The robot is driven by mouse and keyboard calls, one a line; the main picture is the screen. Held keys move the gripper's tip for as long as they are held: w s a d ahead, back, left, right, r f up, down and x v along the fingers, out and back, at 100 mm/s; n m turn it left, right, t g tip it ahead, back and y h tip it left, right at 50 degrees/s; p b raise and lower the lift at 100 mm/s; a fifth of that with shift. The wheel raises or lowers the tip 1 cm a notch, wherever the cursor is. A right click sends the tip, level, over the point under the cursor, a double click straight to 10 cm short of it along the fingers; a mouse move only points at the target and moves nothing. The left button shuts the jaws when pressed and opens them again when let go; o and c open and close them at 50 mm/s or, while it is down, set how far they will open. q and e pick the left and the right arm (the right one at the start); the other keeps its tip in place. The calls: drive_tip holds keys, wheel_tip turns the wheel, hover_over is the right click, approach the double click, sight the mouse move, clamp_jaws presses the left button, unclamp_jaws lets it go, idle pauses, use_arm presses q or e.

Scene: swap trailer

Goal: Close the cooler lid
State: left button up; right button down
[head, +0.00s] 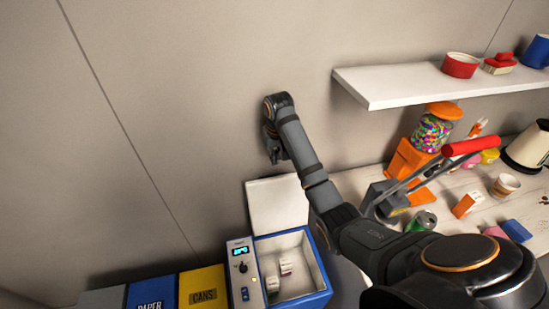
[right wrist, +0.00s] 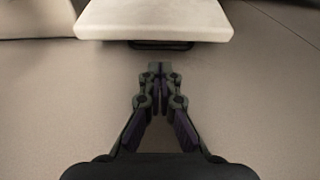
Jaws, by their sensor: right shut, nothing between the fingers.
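The cooler (head: 321,299) is a blue box with a pale interior, at the bottom middle of the head view. Its white lid (head: 270,205) stands open and raised at the back, near the wall. My right gripper (head: 272,158) is shut and empty, above the lid's top edge. In the right wrist view, the closed fingertips (right wrist: 159,68) lie just below a pale slab that looks like the lid (right wrist: 155,18), with a dark bar at its edge. A gap shows between fingertips and slab. My left gripper is not in view.
Small items (head: 286,267) lie inside the cooler. Yellow (head: 203,288) and blue (head: 152,293) bins stand left of it. A white shelf (head: 440,85) juts from the wall at right, above a cluttered counter with a gumball machine (head: 432,132) and a red-handled lever device (head: 470,146).

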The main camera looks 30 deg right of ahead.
drive_tip(key=f, duration=0.2)
drive_tip(key=w+f+p, duration=0.1)
drive_tip(key=f, duration=0.3)
drive_tip(key=shift+w+d+f, duration=0.15)
drive_tip(key=shift+w, duration=0.15)
drive_tip(key=shift+f, duration=0.7)
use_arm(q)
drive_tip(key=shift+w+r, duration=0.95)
use_arm(e)
drive_tip(key=shift+w, duration=0.1)
